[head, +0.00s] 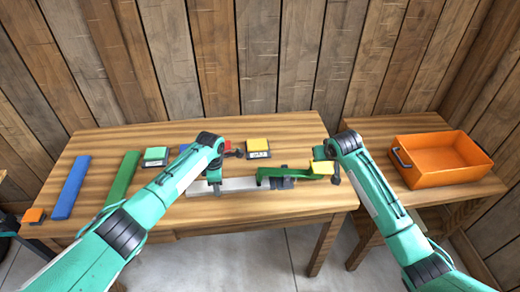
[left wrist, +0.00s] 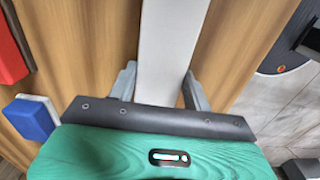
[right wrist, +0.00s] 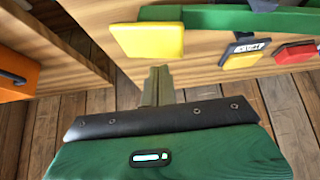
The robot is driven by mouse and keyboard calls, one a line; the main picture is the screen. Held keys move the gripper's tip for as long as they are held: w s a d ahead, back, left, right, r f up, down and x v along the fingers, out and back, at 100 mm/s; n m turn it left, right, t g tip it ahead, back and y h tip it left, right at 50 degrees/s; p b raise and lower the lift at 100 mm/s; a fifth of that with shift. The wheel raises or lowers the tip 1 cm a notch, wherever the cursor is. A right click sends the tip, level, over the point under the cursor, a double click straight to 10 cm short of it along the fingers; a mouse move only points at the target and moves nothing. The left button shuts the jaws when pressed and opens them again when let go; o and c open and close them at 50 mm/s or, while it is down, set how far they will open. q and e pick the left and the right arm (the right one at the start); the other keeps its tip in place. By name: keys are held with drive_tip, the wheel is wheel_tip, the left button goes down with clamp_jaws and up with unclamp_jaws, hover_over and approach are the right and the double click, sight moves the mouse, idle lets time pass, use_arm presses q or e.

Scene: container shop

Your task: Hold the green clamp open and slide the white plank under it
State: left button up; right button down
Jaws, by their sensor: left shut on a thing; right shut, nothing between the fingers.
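The white plank (head: 235,184) lies along the front of the table. My left gripper (head: 214,184) is shut on it; in the left wrist view the plank (left wrist: 170,45) runs between the two fingers (left wrist: 160,90). The green clamp (head: 285,173) stands to the right, over a dark grey base (head: 282,183), with a yellow pad (head: 322,168) on its right end. The plank's right end reaches the clamp; whether it is under the jaw is unclear. My right gripper (right wrist: 156,85) is shut and empty beside the yellow pad (right wrist: 148,40); contact cannot be told.
A blue plank (head: 70,188) and a green plank (head: 122,178) lie at the left. A green-topped box (head: 155,156) and a yellow-topped box (head: 257,147) stand farther back. An orange crate (head: 440,160) is on the side table at the right, across a gap.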

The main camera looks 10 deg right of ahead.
drive_tip(key=shift+d+r, duration=0.1)
drive_tip(key=shift+r, duration=2.55)
use_arm(q)
drive_tip(key=o, duration=1.2)
drive_tip(key=shift+c, duration=0.2)
drive_tip(key=shift+r, duration=0.1)
